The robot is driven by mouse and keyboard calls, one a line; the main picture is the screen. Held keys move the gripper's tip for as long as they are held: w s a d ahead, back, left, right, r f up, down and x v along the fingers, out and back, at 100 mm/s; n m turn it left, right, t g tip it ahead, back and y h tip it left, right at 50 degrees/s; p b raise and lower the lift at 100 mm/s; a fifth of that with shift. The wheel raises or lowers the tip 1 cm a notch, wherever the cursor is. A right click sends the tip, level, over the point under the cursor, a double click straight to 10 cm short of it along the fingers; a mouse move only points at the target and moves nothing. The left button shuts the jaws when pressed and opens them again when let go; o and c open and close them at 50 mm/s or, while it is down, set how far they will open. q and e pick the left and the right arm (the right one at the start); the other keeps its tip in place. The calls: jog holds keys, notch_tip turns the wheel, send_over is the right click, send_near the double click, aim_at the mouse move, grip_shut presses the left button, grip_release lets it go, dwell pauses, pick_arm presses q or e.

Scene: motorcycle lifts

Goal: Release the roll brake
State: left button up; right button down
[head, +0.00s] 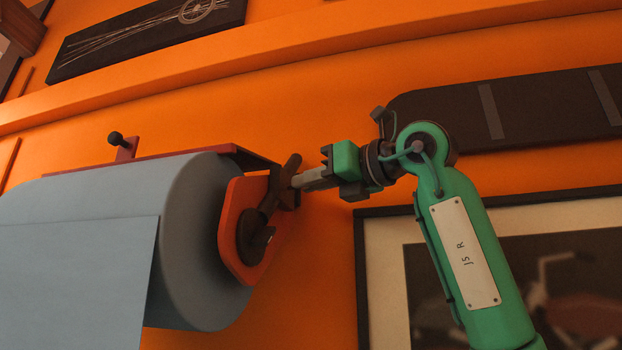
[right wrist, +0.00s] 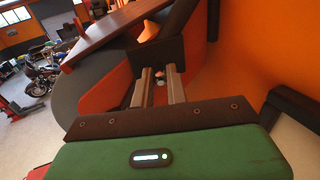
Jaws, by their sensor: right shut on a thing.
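A large blue-grey roll (head: 195,235) hangs on the orange wall, with a loose sheet down its front. An orange end plate (head: 232,228) sits at its right end. A dark brake lever (head: 268,205) is on this plate, tilted up and to the right from a round dark hub. My right gripper (head: 297,182) is shut on the upper part of the lever, reaching in from the right. In the right wrist view, the two fingers of my right gripper (right wrist: 159,75) reach to a dark block, and their exact contact is hard to see. My left gripper is not in view.
A dark red bar (head: 170,160) with a black knob (head: 115,139) runs above the roll. A framed picture (head: 380,270) and a dark panel (head: 470,115) are on the wall at right. Motorcycles (right wrist: 40,80) stand far off in the right wrist view.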

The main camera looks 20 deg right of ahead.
jog(key=n+g+y, duration=0.1)
jog(key=g+y+p, duration=0.1)
jog(key=w+d+n+y+p, duration=0.1)
jog(key=shift+r+n+g, duration=0.25)
jog(key=shift+n+g, duration=0.05)
jog(key=shift+g, duration=0.1)
jog(key=n+g+p, duration=0.1)
jog(key=n+g+y+p, duration=0.1)
jog(key=w+g+y+p, duration=0.1)
jog(key=p, duration=0.1)
jog(key=shift+d+n+g, duration=0.3)
jog(key=shift+d+n, duration=0.1)
jog(key=shift+w+f+n+g+y, duration=0.1)
jog(key=shift+f+n+g+y, duration=0.05)
jog(key=shift+n+g+y, duration=0.2)
jog(key=shift+g, duration=0.25)
jog(key=c, duration=1.4)
grip_release()
jog(key=shift+d+f, duration=0.1)
